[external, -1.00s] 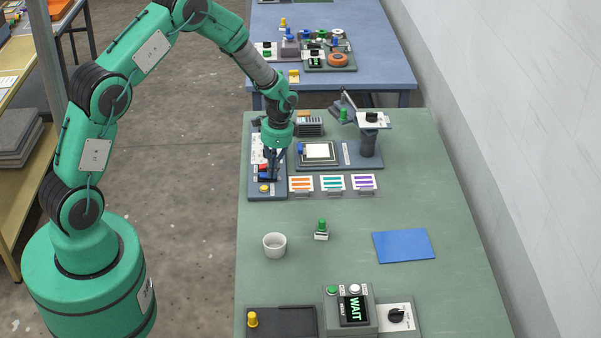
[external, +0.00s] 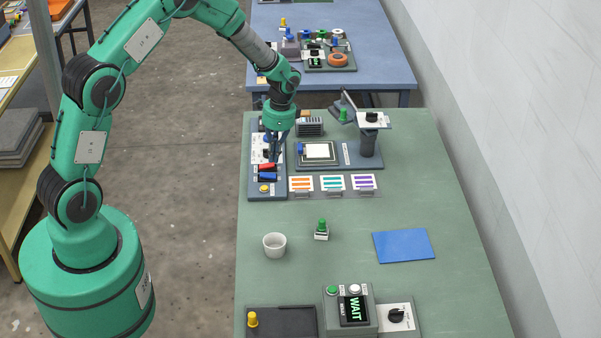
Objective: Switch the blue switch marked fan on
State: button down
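The blue switch (external: 268,177) sits on the grey control panel (external: 256,192) at the left edge of the green table. A red switch (external: 265,167) is directly behind it on the same panel. The fan marking and the exact tilt of the blue switch are too small to read. My gripper (external: 273,157) points down over the panel, just behind the red switch and apart from the blue one. Its fingers look close together and nothing shows between them, but I cannot tell whether they are fully shut. It hides part of the panel's white label.
A yellow button (external: 264,189) is in front of the blue switch. A grey press unit (external: 340,166) stands right of the panel, with coloured cards (external: 333,183) in front. A white cup (external: 275,245) and a green-topped piece (external: 322,229) stand nearer. The table's middle is mostly clear.

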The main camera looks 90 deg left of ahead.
notch_tip(320, 180, up, 7)
jog(key=w, duration=0.1)
jog(key=shift+r, duration=0.15)
dwell(0.4)
jog(key=d+r+t+y+b, duration=0.1)
jog(key=d+r+t+b, duration=0.1)
jog(key=d+r, duration=0.95)
jog(key=d+r+t+b, duration=0.1)
jog(key=d+r+b, duration=0.1)
jog(key=d+r, duration=0.95)
jog(key=s+d+r+t+b, duration=0.15)
jog(key=s+d, duration=0.25)
jog(key=d, duration=0.4)
jog(key=s+d+r+t, duration=0.15)
jog(key=s+d, duration=0.25)
jog(key=d, duration=0.4)
jog(key=s+d+f+t+h+b, duration=0.1)
jog(key=s+d+b, duration=0.1)
jog(key=s+d, duration=0.7)
jog(key=s, duration=0.3)
jog(key=shift+d+b, duration=0.3)
jog(key=shift+d, duration=0.05)
